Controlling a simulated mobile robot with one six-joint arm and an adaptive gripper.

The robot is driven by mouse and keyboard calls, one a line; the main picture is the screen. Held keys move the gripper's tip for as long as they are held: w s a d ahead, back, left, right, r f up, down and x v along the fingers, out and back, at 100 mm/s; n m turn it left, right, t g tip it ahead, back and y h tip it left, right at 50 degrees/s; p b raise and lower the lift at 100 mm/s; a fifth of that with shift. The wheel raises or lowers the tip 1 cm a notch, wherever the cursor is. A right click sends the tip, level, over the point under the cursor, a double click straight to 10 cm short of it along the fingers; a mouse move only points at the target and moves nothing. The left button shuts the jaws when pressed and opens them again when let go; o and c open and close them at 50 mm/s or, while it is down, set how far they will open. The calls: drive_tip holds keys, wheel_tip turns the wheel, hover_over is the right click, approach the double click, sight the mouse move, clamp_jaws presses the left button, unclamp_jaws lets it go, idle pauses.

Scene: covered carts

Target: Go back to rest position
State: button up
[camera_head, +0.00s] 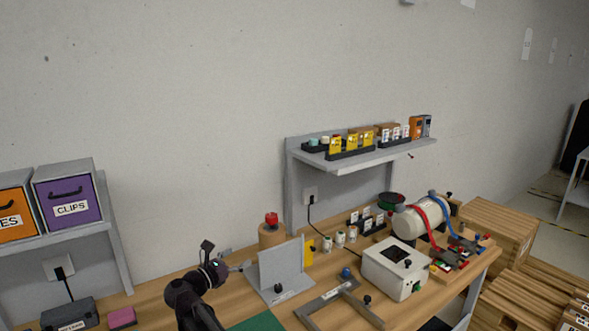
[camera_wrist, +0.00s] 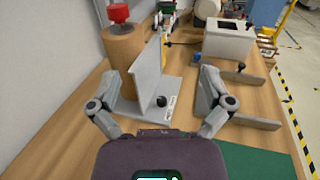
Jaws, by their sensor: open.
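My gripper (camera_head: 226,256) is open and empty, above the wooden workbench at its left part. In the wrist view its two fingers (camera_wrist: 157,88) stand wide apart, with nothing held between them. Between and beyond them is a grey angle plate (camera_head: 281,264) with a dark knob at its foot; it also shows in the wrist view (camera_wrist: 148,72). A brown cylinder (camera_head: 271,238) with a red knob stands just behind the plate. It is beyond the left finger in the wrist view (camera_wrist: 124,48). I cannot tell whether the fingers touch anything.
A white box (camera_head: 394,267) with a square opening and a strapped white cylinder (camera_head: 416,217) stand to the right. A grey flat bracket (camera_head: 325,298) lies in front. A wall shelf (camera_head: 365,160) overhangs the back. Purple and orange bins (camera_head: 70,203) are at left.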

drive_tip(key=w+d+r+n+t+y, duration=0.25)
drive_tip(key=n+y, duration=0.45)
drive_tip(key=n, duration=0.4)
drive_tip(key=w+d+r+n+t+y, duration=0.1)
drive_tip(key=w+n+t+y, duration=0.3)
drive_tip(key=n+y, duration=0.55)
drive_tip(key=s+d+f+n+g, duration=0.5)
drive_tip(key=d+f+n, duration=0.2)
drive_tip(key=s+d+f+n+g+h, duration=0.1)
drive_tip(key=s+d+f+n+g, duration=0.4)
drive_tip(key=d+f+n+g, duration=0.1)
drive_tip(key=s+d+f+n+g+h, duration=0.1)
drive_tip(key=s+d+f+n+g, duration=0.4)
drive_tip(key=d+f+n, duration=0.2)
drive_tip(key=shift+s+d+f+n+h, duration=0.2)
drive_tip(key=shift+d+f+n, duration=0.25)
drive_tip(key=shift+n, duration=0.3)
drive_tip(key=s+d+f+n+g+h, duration=0.1)
drive_tip(key=s+d+g, duration=0.3)
drive_tip(key=s+d, duration=0.4)
drive_tip(key=shift+s+f+n+h, duration=0.3)
drive_tip(key=shift+s+f+h, duration=0.05)
drive_tip(key=shift+h, duration=0.4)
drive_tip(key=shift+d+g, duration=0.1)
drive_tip(key=shift+g, duration=0.15)
